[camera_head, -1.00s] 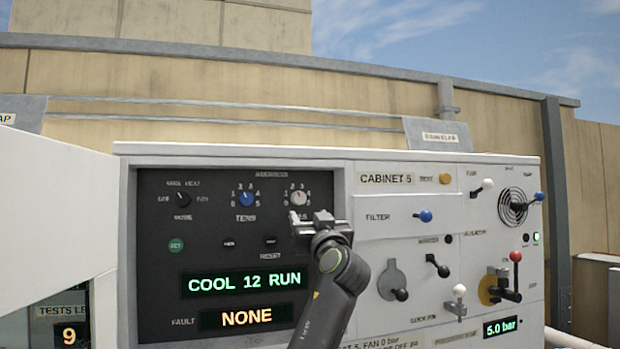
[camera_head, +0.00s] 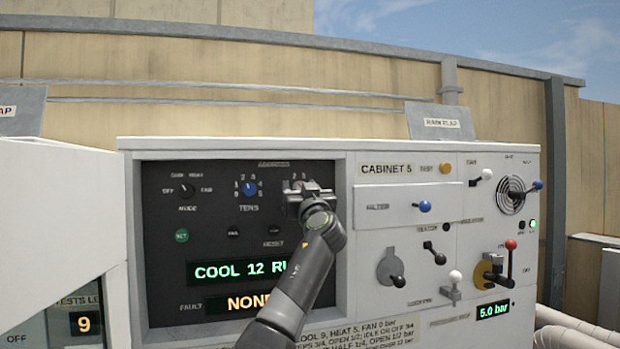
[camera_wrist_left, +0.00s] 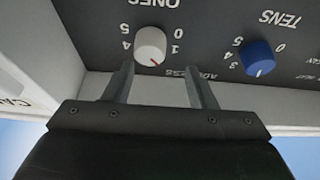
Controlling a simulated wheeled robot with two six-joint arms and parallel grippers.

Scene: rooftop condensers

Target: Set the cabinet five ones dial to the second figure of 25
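The white ones dial (camera_wrist_left: 150,45) shows in the left wrist view, which sees the panel upside down. Its red mark points down and slightly right there; the figure at the mark is not readable. My left gripper (camera_wrist_left: 158,72) is open, its two fingers spread just short of the dial, one toward each side, with nothing between them. In the head view my left gripper (camera_head: 308,188) covers most of the ones dial; figures 2 and 3 show above it. The blue tens dial (camera_head: 249,189) is to its left. My right gripper is not in view.
Right of the black panel are the blue filter knob (camera_head: 425,206) and red-knobbed lever (camera_head: 511,245).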

